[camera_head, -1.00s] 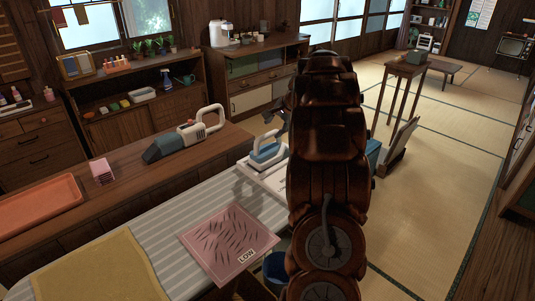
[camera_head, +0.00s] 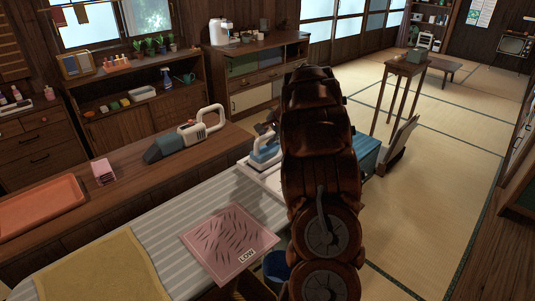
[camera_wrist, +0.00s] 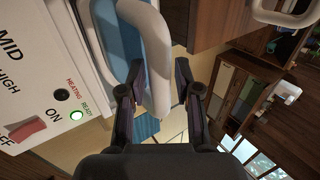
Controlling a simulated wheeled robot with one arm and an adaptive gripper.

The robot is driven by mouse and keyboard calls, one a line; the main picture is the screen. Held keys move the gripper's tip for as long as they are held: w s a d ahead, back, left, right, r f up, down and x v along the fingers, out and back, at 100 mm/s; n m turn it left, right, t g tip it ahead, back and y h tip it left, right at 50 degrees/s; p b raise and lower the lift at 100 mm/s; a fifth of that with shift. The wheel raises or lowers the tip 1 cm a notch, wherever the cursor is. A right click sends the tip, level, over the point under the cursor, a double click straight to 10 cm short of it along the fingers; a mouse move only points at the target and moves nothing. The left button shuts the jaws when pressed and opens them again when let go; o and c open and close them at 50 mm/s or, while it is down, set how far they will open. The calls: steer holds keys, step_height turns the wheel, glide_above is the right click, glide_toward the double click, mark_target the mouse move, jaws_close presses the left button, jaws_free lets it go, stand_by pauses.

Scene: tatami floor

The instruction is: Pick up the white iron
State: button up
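The white iron (camera_head: 264,152), with a blue lower body, rests on a white stand (camera_head: 250,176) at the far end of the ironing board. My arm hides part of the stand in the head view. In the wrist view the iron's white handle (camera_wrist: 158,60) runs between the fingers of my gripper (camera_wrist: 161,75). The left finger overlaps the handle's inner side and the right finger is just outside it. The gripper is open; I cannot tell whether either finger touches the handle. The blue iron body (camera_wrist: 116,28) is to the left.
The stand's panel (camera_wrist: 45,90) has a red switch and a lit green "READY" light. A pink "LOW" cloth (camera_head: 229,242) and yellow cloth (camera_head: 95,270) lie on the striped board (camera_head: 150,235).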

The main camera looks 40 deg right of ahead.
jaws_close()
steer(key=shift+r, duration=0.15)
stand_by(0.5)
steer(key=shift+r+b, duration=0.35)
steer(key=shift+r, duration=1.3)
steer(key=s+a+r+b, duration=0.1)
steer(key=s+a, duration=0.5)
steer(key=a, duration=0.8)
steer(key=shift+a+r+b, duration=0.2)
steer(key=shift+a+b, duration=0.15)
steer(key=shift+b, duration=0.55)
